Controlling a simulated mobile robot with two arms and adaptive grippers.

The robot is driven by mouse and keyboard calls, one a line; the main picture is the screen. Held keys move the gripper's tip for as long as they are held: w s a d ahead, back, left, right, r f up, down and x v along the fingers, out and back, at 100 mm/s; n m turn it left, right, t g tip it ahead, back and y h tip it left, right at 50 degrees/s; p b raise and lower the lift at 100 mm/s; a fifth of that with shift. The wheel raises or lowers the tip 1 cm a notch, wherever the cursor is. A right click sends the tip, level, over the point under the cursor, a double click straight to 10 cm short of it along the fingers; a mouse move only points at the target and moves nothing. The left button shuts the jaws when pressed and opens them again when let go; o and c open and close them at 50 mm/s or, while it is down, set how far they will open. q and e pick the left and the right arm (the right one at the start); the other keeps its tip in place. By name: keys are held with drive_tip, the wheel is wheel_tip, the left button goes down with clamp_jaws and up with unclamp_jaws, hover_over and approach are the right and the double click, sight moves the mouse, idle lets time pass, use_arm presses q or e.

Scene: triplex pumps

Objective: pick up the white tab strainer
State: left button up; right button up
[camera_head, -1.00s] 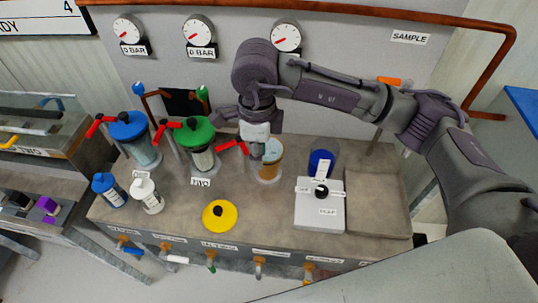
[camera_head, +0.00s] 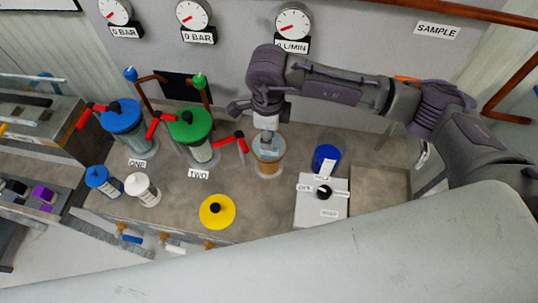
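A small upright cylinder with a white top (camera_head: 142,190) stands on the bench at the left. It looks like a strainer, but no tab shows clearly. A similar cylinder with a blue top (camera_head: 104,183) stands beside it. My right gripper (camera_head: 268,134) points down at an open tan cup (camera_head: 268,166), with its tip at or just inside the mouth. Something pale grey-blue shows in the cup; I cannot tell whether the gripper touches it. The fingers are too small and hidden to tell open from shut. My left gripper is out of view.
A blue-lidded pot (camera_head: 121,116) and a green-lidded pot (camera_head: 190,124) with red handles stand left of the cup. A yellow lid (camera_head: 217,213) lies in front.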

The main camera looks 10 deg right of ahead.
sight(269, 158)
drive_tip(key=shift+w+f, duration=0.1)
drive_tip(key=shift+f, duration=0.25)
drive_tip(key=shift+d+f, duration=0.1)
drive_tip(key=shift+f, duration=0.15)
wheel_tip(269, 158, down, 4)
drive_tip(key=p, duration=0.2)
drive_tip(key=shift+f+p, duration=0.15)
drive_tip(key=shift+p, duration=0.2)
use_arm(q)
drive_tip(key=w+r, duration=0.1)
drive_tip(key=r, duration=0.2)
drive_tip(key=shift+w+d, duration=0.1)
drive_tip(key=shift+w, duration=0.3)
use_arm(e)
drive_tip(key=shift+w+f, duration=0.15)
drive_tip(key=shift+f, duration=0.1)
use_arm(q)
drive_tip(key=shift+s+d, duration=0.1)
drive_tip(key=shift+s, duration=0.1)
use_arm(e)
clamp_jaws()
